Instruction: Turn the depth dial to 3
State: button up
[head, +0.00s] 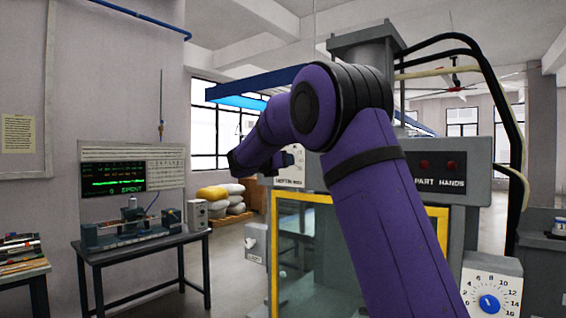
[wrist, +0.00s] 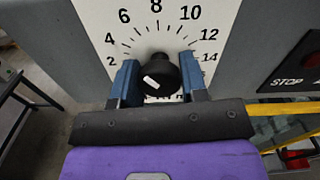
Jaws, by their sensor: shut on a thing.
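A black knob (wrist: 161,70) sits on a white dial plate (wrist: 200,18) with numbers from 2 on the left, 8 at the top and 14 on the right. A white mark shows on the knob's lower left side; I cannot tell its exact reading. My gripper (wrist: 159,76) is shut on the knob, one blue finger on each side. In the head view this dial plate (head: 291,161) is small and its label is not clearly legible; my arm hides part of it. Another white dial (head: 478,284) with a blue knob (head: 489,303) is at the lower right.
A yellow-framed window (head: 439,213) is below the panel. A red stop button (wrist: 311,60) is right of the dial. A bench (head: 140,249) with a small machine and a screen (head: 113,178) stands at the left, with open floor between.

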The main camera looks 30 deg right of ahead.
jog(key=n, duration=0.3)
jog(key=shift+n, duration=0.3)
jog(key=shift+f+n, duration=0.1)
jog(key=shift+n, duration=1.8)
jog(key=o, duration=0.9)
jog(key=shift+o, duration=0.2)
jog(key=shift+a, duration=0.1)
jog(key=v, duration=1)
jog(key=shift+a, duration=0.3)
jog(key=shift+s, duration=0.15)
